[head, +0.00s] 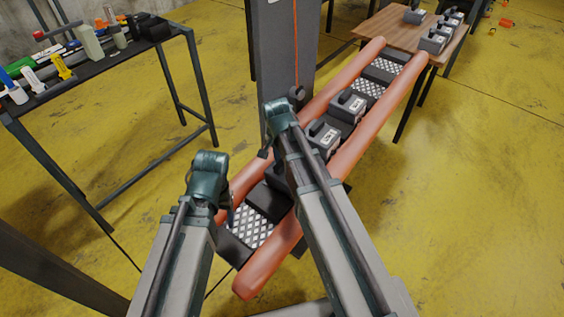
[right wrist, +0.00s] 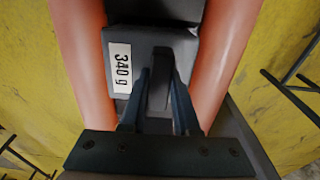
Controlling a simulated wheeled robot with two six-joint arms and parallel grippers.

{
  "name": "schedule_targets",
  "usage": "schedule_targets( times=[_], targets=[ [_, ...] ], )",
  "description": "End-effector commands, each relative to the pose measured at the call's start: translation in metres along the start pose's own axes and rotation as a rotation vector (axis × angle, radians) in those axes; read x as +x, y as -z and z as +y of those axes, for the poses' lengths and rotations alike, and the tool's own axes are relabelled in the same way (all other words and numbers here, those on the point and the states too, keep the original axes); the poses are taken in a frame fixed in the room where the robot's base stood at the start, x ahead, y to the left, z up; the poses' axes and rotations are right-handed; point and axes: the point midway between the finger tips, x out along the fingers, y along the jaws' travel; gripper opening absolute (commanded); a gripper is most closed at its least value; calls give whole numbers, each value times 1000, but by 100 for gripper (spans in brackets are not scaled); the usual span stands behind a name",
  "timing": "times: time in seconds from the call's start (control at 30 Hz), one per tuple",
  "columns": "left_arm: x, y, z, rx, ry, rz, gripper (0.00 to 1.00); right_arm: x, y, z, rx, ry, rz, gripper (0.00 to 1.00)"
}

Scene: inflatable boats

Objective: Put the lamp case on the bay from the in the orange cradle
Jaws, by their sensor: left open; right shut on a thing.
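The orange cradle (head: 385,105) is two long orange tubes with a row of dark bays between them. Checkered plates (head: 250,226) show in some bays; grey lamp cases (head: 349,104) with dark handles stand in others. In the right wrist view, my right gripper (right wrist: 161,88) is shut on the handle of a lamp case (right wrist: 185,50) labelled "340 g". This case is between the orange tubes; whether it rests on a bay I cannot tell. In the head view my right arm hides most of that gripper. My left gripper (head: 229,212) is open near the cradle's near end, its fingers barely visible.
A wooden table (head: 384,28) with several more lamp cases (head: 433,41) stands beyond the cradle's far end. A dark bench (head: 110,62) at left holds bottles and tools. A grey post (head: 284,50) rises beside the cradle.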

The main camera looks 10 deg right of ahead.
Motion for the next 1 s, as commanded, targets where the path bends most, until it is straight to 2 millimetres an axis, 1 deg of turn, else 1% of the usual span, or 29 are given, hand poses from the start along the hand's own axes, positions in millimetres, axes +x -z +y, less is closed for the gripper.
schedule_targets(
  times=[0.3, 0.33, 0.47, 0.5, 0.83, 1.0],
  targets=[
    [1, 0, 0, 0, 0, 0, 65, 1, 0, 0, 0, 0, 0, 0],
    [1, 0, 0, 0, 0, 0, 65, 1, 0, 0, 0, 0, 0, 33],
    [1, 0, 0, 0, 0, 0, 65, 1, 0, 0, 0, 0, 0, 56],
    [1, 0, 0, 0, 0, 0, 65, 1, 0, 0, 0, 0, 0, 64],
    [1, 0, 0, 0, 0, 0, 65, 1, 0, 0, 0, 0, 0, 64],
    [-6, 0, -1, 0, 0, 0, 65, -6, 0, 0, 0, 0, 0, 64]
  ],
)
